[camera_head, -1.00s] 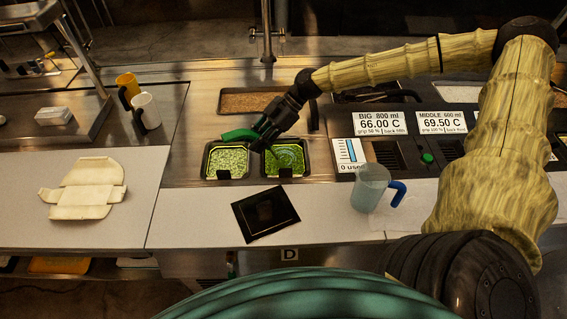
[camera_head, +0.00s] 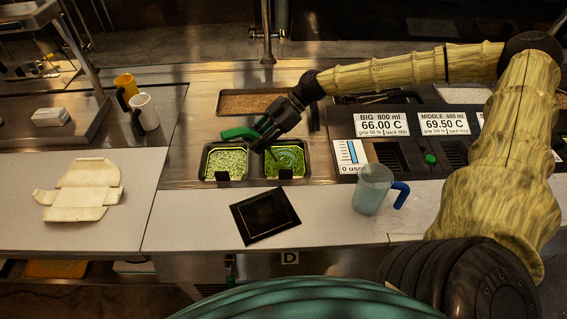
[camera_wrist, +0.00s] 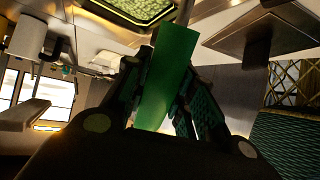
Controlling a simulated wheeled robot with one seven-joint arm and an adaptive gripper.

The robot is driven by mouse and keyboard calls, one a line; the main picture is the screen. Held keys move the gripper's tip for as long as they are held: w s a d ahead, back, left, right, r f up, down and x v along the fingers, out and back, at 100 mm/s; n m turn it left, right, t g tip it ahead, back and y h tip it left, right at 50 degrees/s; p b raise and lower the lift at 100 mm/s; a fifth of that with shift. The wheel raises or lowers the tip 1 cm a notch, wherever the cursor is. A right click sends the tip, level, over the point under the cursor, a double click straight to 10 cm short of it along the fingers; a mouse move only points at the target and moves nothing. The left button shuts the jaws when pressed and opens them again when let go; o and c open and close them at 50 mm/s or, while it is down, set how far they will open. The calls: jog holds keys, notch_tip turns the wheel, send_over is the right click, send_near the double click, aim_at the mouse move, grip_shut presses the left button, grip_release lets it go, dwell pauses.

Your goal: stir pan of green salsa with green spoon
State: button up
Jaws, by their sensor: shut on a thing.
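My gripper (camera_head: 267,132) is shut on the green spoon (camera_head: 238,133), whose handle sticks out to the left of the fingers. In the wrist view the green handle (camera_wrist: 168,75) stands between my two fingers (camera_wrist: 160,105). The spoon's dark lower end reaches down into the right pan of green salsa (camera_head: 287,160); its tip is hidden in the salsa. A swirl shows on the salsa's surface there. A second pan with paler, chunkier green contents (camera_head: 226,160) sits just to the left.
A clear pitcher with a blue handle (camera_head: 371,188) stands to the right on the counter. A black square plate (camera_head: 264,215) lies in front of the pans. A brown-filled tray (camera_head: 248,103) is behind them. Mugs (camera_head: 143,112) and an unfolded carton (camera_head: 84,190) are at the left.

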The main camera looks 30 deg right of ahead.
aim_at(253, 132)
jog(key=shift+r+p, duration=1.8)
jog(key=shift+r, duration=0.25)
jog(key=shift+r+p, duration=0.2)
jog(key=shift+p, duration=0.15)
jog(key=shift+r, duration=0.1)
jog(key=shift+r+p, duration=1.75)
jog(key=shift+r, duration=0.15)
jog(key=shift+r, duration=0.1)
jog(key=shift+r+p, duration=0.45)
